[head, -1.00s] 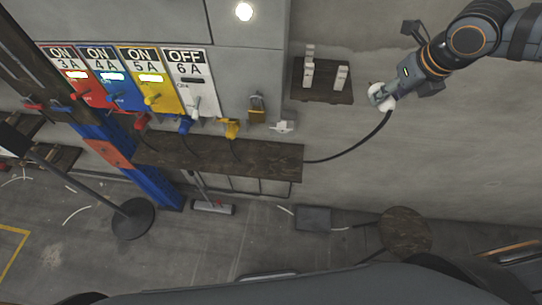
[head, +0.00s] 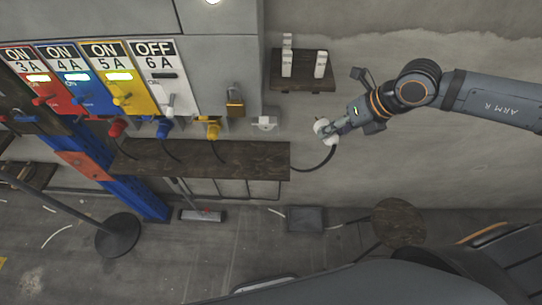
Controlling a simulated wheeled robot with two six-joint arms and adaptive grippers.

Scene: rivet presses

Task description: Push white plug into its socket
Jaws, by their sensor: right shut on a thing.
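My right gripper (head: 337,128) is shut on the white plug (head: 322,129), with its black cable hanging down and curving left behind the dark shelf. The white socket (head: 264,123) sits under the right end of the grey cabinet, to the left of the plug and apart from it. The white panel (head: 158,77) above reads OFF 6A and has a white lever (head: 170,105). My left gripper is not in view.
Red (head: 117,127), blue (head: 163,128) and yellow (head: 212,129) plugs sit in a row under the cabinet. A padlock (head: 235,102) hangs near the socket. A dark wooden shelf (head: 270,160) lies below, and a small wall shelf (head: 303,84) holds white items. Bare wall lies between plug and socket.

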